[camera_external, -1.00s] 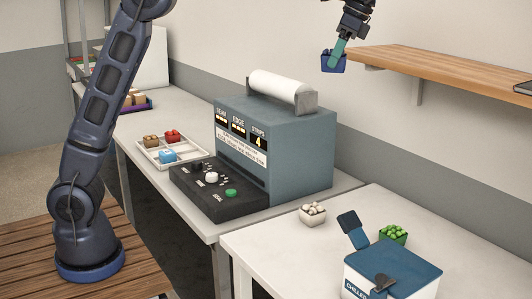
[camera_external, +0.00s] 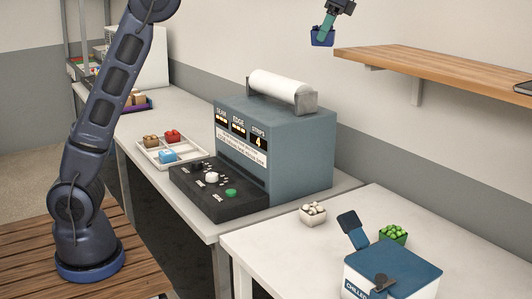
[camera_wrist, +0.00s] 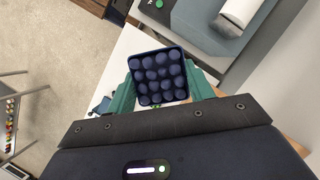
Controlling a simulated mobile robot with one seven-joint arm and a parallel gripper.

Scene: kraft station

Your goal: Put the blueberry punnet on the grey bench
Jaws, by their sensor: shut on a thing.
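The blueberry punnet (camera_external: 321,40) is a small dark blue square tub, held high in the air near the back wall, left of the wooden shelf's end. In the wrist view the punnet (camera_wrist: 158,77) is full of round dark berries. My gripper (camera_external: 325,27) is shut on it; in the wrist view its green fingers (camera_wrist: 158,92) press the tub from both sides. The long pale grey bench (camera_external: 190,99) runs along the wall below. A whiter worktop (camera_external: 262,237) stands at front right; which one the task calls grey is not certain.
A blue-grey machine (camera_external: 300,150) with a paper roll stands on the long bench, beside a white divided tray (camera_external: 150,155). A wooden shelf (camera_external: 440,70) juts from the wall.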

